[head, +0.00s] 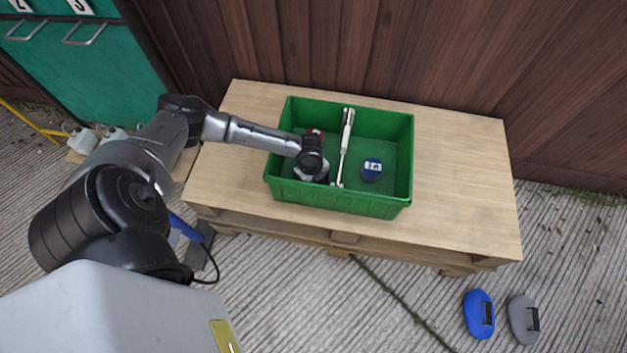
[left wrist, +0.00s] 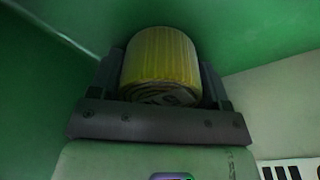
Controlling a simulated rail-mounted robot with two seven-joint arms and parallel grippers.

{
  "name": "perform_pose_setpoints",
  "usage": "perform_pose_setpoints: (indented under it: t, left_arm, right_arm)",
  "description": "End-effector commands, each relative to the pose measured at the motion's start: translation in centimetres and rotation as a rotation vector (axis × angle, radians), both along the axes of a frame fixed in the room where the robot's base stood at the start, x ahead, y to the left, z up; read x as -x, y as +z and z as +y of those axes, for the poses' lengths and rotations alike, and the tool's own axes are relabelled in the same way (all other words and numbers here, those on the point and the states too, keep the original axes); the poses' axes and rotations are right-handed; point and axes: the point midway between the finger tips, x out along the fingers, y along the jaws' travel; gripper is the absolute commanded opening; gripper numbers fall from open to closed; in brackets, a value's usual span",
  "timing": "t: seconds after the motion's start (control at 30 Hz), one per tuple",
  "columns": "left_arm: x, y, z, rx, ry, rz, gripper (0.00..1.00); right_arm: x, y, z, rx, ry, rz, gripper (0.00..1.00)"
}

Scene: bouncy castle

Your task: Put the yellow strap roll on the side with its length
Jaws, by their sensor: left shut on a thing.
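In the left wrist view the yellow strap roll (left wrist: 160,58) sits between the two dark fingers of my left gripper (left wrist: 162,80), which is shut on it. Green crate walls surround it closely. In the head view my left gripper (head: 311,168) is down inside the left part of the green crate (head: 345,204). The yellow roll is hidden there by my arm. A blue roll with a white label (head: 371,170) lies in the right part of the crate. My right gripper is not in view.
A long pale tool (head: 345,145) lies front to back across the crate, between my gripper and the blue roll. Something red (head: 313,134) shows behind my wrist. The wooden table (head: 460,170) is bare right of the crate. A wooden wall (head: 420,50) stands behind.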

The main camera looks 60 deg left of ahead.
Motion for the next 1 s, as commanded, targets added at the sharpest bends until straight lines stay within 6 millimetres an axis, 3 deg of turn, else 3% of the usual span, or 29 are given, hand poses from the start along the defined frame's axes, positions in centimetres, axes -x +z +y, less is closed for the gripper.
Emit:
perform_pose_setpoints:
  t: [0.3,0.57,0.77,1.0]
  left_arm:
    - [0.0,-0.1,0.0,0.000,0.000,0.001,0.96]
    - [0.0,0.2,0.0,0.000,0.000,0.000,0.96]
    - [0.0,2.9,0.3,0.000,0.000,0.000,0.96]
    - [0.1,7.5,0.9,-0.001,-0.001,0.000,0.96]
  right_arm:
    - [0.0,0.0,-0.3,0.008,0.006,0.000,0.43]
    - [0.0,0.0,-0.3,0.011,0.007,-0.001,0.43]
    - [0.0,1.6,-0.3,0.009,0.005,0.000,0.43]
    - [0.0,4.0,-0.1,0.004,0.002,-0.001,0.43]
